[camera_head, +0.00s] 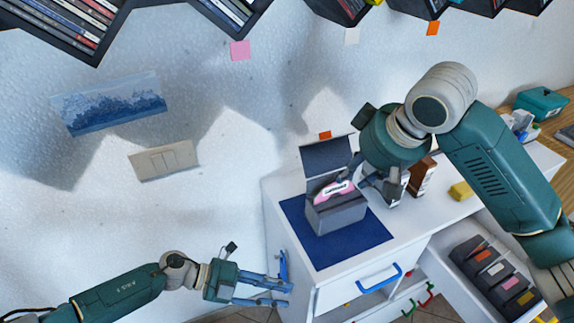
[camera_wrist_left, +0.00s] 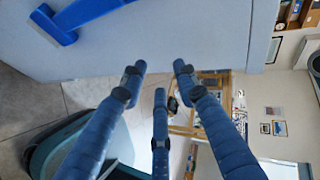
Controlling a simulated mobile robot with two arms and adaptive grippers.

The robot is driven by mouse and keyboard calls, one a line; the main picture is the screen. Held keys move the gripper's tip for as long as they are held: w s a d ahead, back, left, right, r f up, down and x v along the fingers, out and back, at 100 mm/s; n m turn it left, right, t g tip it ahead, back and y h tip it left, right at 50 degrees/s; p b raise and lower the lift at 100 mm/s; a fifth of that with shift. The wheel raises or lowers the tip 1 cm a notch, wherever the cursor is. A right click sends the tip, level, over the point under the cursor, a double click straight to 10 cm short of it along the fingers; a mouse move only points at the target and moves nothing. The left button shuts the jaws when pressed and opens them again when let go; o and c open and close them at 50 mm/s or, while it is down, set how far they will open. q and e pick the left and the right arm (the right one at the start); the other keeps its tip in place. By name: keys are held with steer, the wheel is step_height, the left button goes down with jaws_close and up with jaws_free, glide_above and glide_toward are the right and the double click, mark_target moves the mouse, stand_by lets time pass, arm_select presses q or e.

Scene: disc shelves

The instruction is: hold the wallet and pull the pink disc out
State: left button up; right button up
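The dark grey wallet (camera_head: 337,217) stands on a blue mat (camera_head: 353,247) on the white cabinet, its flap (camera_head: 326,156) raised. The pink disc (camera_head: 331,191) shows at the wallet's open top, its lower part hidden inside. My right gripper (camera_head: 357,180) reaches down from the right beside the disc and the wallet's top; its fingertips are partly hidden, so I cannot tell whether they grip the disc. My left gripper (camera_head: 287,284) is beside the cabinet's left side, low and away from the wallet. In the left wrist view its fingers (camera_wrist_left: 160,82) are spread and empty.
The white cabinet (camera_head: 281,224) has a drawer with a blue handle (camera_head: 380,278). A brown-and-white item (camera_head: 421,177) and a yellow block (camera_head: 461,190) stand right of the wallet. A dark tray (camera_head: 495,275) of cases is lower right. Disc shelves (camera_head: 75,50) hang above.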

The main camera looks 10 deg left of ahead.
mark_target(328, 153)
arm_select(q)
steer(key=w+a+r+m+t+y, duration=0.1)
steer(key=w+a+r+m+y, duration=0.2)
steer(key=w+a+r+m, duration=0.55)
steer(key=w+d+r+t+h, duration=0.1)
steer(key=d+r, duration=0.1)
steer(key=r, duration=0.2)
steer(key=w+d+r+m+h, duration=0.1)
steer(key=w+d+r, duration=0.1)
steer(key=d+r, duration=0.1)
steer(key=w+d+r+m+t, duration=0.1)
steer(key=w+d+r, duration=0.1)
steer(key=r, duration=0.3)
steer(key=shift+w+d+t+h, duration=0.15)
steer(key=shift+w+t+h, duration=0.15)
steer(key=shift+h, duration=0.1)
step_height(328, 153, up, 7)
steer(key=w+t+h, duration=0.2)
steer(key=w+t, duration=0.1)
steer(key=t, duration=0.1)
steer(key=shift+n, duration=0.45)
steer(key=x, duration=1)
steer(key=shift+d+r, duration=0.15)
steer(key=shift+d, duration=0.1)
steer(key=shift+c, duration=0.2)
jaws_close()
